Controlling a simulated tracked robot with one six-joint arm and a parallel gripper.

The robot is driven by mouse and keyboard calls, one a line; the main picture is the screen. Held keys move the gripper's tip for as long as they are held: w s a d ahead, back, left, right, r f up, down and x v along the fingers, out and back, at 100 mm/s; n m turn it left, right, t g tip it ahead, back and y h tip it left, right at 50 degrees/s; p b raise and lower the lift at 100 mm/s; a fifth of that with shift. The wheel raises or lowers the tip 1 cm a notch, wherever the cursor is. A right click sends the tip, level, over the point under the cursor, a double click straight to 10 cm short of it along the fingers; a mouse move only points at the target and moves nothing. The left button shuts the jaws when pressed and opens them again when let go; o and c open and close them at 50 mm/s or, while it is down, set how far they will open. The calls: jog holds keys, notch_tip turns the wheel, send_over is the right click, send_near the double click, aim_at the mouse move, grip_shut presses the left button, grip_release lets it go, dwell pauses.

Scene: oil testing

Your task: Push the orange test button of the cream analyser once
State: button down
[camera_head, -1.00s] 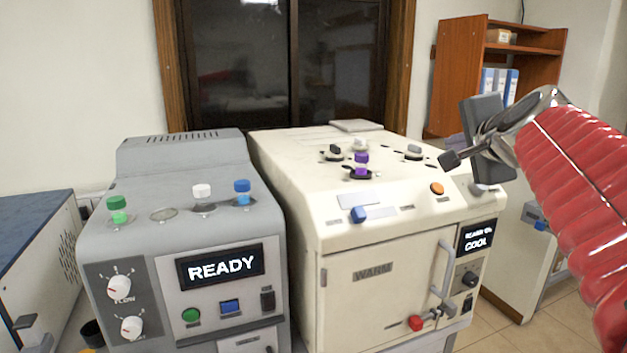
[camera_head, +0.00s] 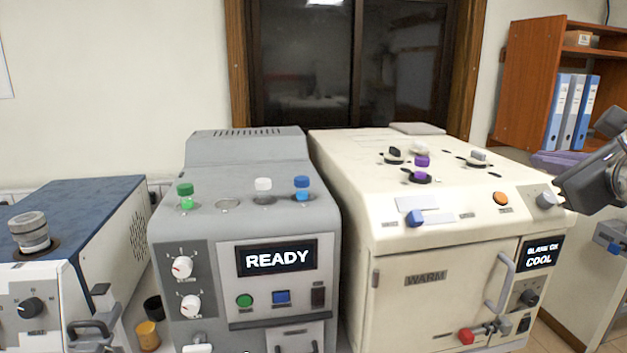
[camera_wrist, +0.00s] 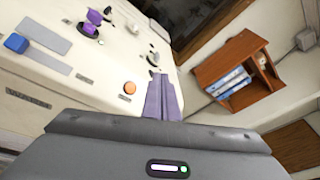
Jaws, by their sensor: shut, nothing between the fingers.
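The cream analyser (camera_head: 385,235) stands right of centre in the head view. Its orange test button (camera_head: 501,198) is on the sloping top front edge, left of a grey knob (camera_head: 545,200). The button also shows uncovered in the wrist view (camera_wrist: 130,87), above the grey gripper housing (camera_wrist: 165,150). My gripper (camera_head: 566,190) is at the right edge of the head view, partly cut off. It is shut and empty, right of the button and apart from it. The analyser's small display (camera_head: 539,254) reads "BLANK OK COOL".
A grey machine (camera_head: 250,215) reading "READY" stands left of the analyser, and a blue-topped one (camera_head: 85,215) farther left. A wooden shelf (camera_head: 535,80) with binders is behind right.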

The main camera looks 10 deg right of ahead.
aim_at(501, 197)
jog(key=shift+s+r, duration=0.15)
jog(key=shift+r, duration=0.05)
jog(key=shift+w+f, duration=0.85)
jog(key=shift+f, duration=0.4)
jog(key=shift+w+f, duration=0.85)
jog(key=shift+f, duration=0.4)
jog(key=shift+w+f, duration=0.85)
jog(key=shift+f, duration=0.4)
jog(key=shift+f, duration=0.1)
jog(key=shift+w+a+f, duration=0.1)
jog(key=shift+w+f, duration=0.05)
jog(key=shift+w, duration=0.05)
jog(key=shift+w+f, duration=0.25)
jog(key=shift+f, duration=0.1)
dwell(0.6)
jog(key=shift+s+r, duration=0.45)
jog(key=shift+r, duration=0.25)
